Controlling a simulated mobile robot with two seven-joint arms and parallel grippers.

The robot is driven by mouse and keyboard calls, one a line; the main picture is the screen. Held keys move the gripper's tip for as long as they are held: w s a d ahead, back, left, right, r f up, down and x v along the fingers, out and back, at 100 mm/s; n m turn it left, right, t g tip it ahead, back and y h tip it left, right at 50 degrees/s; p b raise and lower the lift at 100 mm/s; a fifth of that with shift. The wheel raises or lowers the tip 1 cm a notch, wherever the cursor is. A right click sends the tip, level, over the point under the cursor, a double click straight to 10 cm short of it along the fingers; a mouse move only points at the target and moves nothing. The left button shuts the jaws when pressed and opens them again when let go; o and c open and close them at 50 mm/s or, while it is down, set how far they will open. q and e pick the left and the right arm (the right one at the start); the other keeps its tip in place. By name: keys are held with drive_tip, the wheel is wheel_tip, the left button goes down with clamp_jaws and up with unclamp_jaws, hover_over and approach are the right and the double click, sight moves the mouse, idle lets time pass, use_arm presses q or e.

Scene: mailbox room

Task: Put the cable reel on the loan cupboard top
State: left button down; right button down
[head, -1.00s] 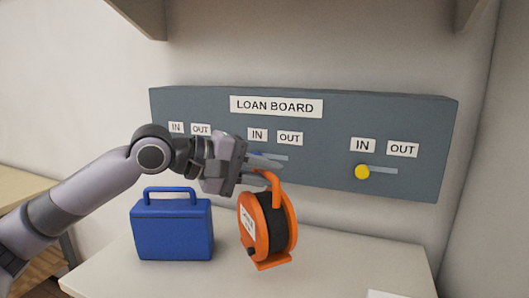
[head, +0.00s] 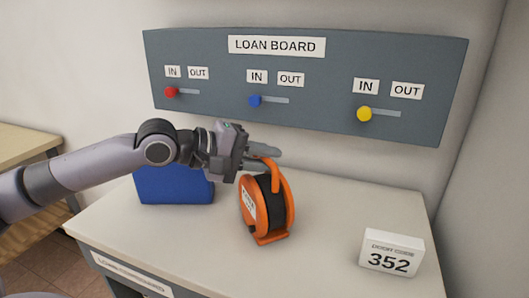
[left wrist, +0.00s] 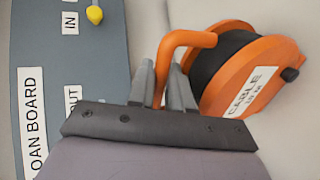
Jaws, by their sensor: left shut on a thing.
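The orange cable reel (head: 284,208) with its black drum and white label is upright over the loan cupboard top (head: 330,235), right of a blue case. I cannot tell whether its foot touches the surface. My left gripper (head: 268,159) is shut on the reel's orange top handle. The left wrist view shows the handle between the fingers (left wrist: 161,80) and the reel (left wrist: 262,75) to their right, with part of its label readable. My right gripper is not in view.
The blue case (head: 175,187) stands on the top behind my left arm, which hides its upper part. A white block reading 352 (head: 392,253) stands at the front right. The grey loan board (head: 330,70) is on the wall behind. Free surface lies between reel and block.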

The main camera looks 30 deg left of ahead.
use_arm(q)
drive_tip(key=shift+r, duration=0.2)
drive_tip(key=c, duration=1.3)
unclamp_jaws()
drive_tip(key=shift+f, duration=0.3)
drive_tip(key=shift+o, duration=1.3)
drive_tip(key=shift+r, duration=0.2)
